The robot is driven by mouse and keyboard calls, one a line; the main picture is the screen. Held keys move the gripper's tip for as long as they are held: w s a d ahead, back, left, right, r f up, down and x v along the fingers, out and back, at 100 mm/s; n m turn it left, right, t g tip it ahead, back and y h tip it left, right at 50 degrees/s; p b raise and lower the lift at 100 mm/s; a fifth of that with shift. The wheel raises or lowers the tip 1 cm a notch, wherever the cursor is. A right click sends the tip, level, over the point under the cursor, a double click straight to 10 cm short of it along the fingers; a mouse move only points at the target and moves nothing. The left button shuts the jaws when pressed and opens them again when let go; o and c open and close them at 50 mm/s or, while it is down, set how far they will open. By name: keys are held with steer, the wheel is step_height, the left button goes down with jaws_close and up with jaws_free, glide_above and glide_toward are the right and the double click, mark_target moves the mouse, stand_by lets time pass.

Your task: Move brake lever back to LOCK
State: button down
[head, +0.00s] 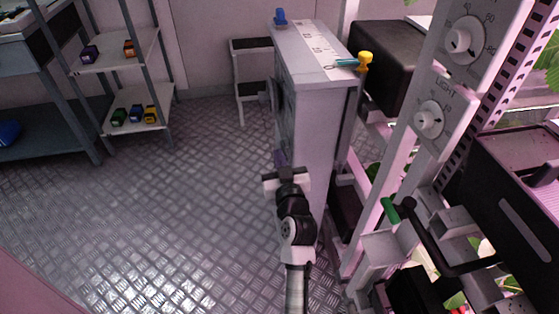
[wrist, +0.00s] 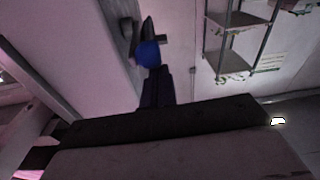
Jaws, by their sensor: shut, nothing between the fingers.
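My gripper (head: 281,157) is shut and empty, in front of the lower left edge of the grey cabinet (head: 312,130) in the head view. In the wrist view my gripper (wrist: 156,75) points at a round blue knob (wrist: 147,53) with dark parts beside it, set against a pale surface. The knob appears just beyond the fingertips; I cannot tell whether they touch. No LOCK marking is readable, and I cannot tell for certain which part is the brake lever.
Dial panels (head: 430,118) and a dark box (head: 515,190) crowd the right. Shelves (head: 118,68) stand at the back left. The metal floor (head: 170,210) left of the cabinet is clear.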

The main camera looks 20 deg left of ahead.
steer(key=shift+s+f+b, duration=0.1)
steer(key=shift+f+b, duration=0.2)
steer(key=shift+f, duration=0.15)
